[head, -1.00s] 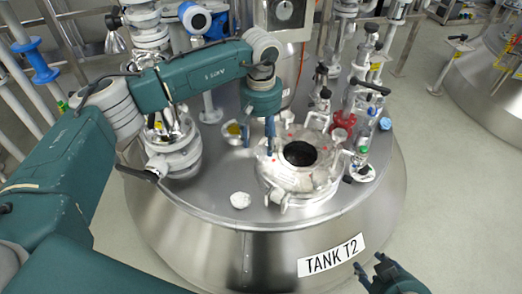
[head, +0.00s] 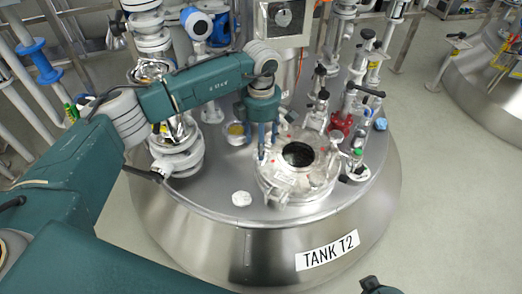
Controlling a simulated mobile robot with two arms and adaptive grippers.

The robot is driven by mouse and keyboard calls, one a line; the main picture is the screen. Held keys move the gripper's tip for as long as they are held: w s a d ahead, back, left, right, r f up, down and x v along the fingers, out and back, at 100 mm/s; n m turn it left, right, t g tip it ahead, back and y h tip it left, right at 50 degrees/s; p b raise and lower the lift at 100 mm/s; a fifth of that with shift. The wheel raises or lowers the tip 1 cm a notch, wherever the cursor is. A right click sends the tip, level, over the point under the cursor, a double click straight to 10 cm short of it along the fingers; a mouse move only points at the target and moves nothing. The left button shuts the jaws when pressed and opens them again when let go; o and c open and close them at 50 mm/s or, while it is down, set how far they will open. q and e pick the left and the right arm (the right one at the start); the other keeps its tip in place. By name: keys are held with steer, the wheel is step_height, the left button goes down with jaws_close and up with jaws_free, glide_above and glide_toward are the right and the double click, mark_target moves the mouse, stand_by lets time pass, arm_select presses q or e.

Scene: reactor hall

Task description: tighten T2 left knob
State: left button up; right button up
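Tank T2 (head: 225,205) is a round steel vessel with a "TANK T2" label (head: 327,250) on its front. On its lid is a round metal manhole flange (head: 322,178) with a dark opening (head: 298,154). My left gripper (head: 264,150) points down at the flange's back-left edge, its blue fingers spread apart. A left knob cannot be made out; the fingers and flange fittings may hide it, and contact is unclear. My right gripper (head: 378,286) only just shows at the bottom edge, mostly cut off.
A red valve (head: 341,122) and upright fittings with black handles (head: 366,90) stand right of the flange. A wrapped pipe stack (head: 175,150) stands left, under my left arm. A white lump (head: 241,198) lies on the lid's front.

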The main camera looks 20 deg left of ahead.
arm_select(q)
steer(key=n+p, duration=0.1)
steer(key=n, duration=0.2)
steer(key=shift+f, duration=0.25)
step_height(320, 180, down, 4)
steer(key=b, duration=0.3)
steer(key=shift+f+b, duration=0.6)
steer(key=shift+f, duration=0.15)
arm_select(e)
steer(key=shift+v, duration=2.65)
arm_select(q)
steer(key=shift+c, duration=0.5)
arm_select(e)
steer(key=shift+w+d, duration=0.1)
